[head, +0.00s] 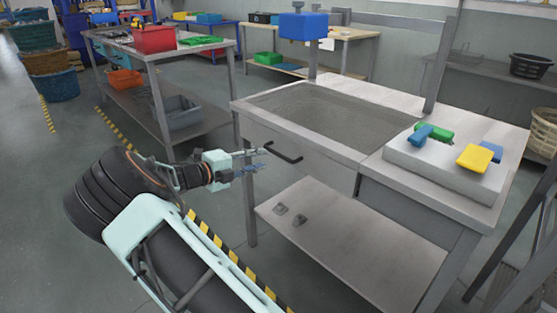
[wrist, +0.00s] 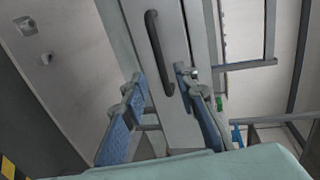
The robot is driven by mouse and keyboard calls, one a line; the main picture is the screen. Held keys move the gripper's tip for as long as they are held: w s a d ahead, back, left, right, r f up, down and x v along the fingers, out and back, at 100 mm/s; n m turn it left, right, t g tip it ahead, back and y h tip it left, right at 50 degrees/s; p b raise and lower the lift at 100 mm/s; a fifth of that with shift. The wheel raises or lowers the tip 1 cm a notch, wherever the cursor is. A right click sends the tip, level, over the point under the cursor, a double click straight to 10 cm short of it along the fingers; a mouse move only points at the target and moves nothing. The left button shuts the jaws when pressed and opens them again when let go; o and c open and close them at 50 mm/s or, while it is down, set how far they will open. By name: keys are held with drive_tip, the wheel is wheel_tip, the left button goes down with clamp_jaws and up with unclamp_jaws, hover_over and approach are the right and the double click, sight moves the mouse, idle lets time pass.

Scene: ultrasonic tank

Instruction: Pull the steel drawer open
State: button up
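The steel drawer (head: 323,172) is the pale front panel under the tank top of the steel bench, and it looks flush with the bench. Its black bar handle (head: 284,153) is on the left part of that front. In the wrist view the handle (wrist: 157,48) runs lengthwise up the drawer front (wrist: 178,105). My gripper (head: 262,160) is just left of the handle in the head view. In the wrist view my gripper (wrist: 160,76) is open, its blue-padded fingers apart, with the handle's near end between or just beyond the tips. Contact cannot be told.
The bench holds a sunken tank (head: 376,153) and a grey block (head: 398,158) carrying blue, green and yellow pieces. A lower shelf (head: 345,235) lies under the drawer. A workbench with a red bin (head: 154,39) stands behind at left. The floor at left is open.

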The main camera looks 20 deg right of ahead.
sight(277, 155)
drive_tip(key=shift+b+x, duration=1.3)
drive_tip(key=shift+x, duration=3.35)
drive_tip(key=shift+s, duration=0.1)
drive_tip(key=shift+c, duration=0.3)
clamp_jaws()
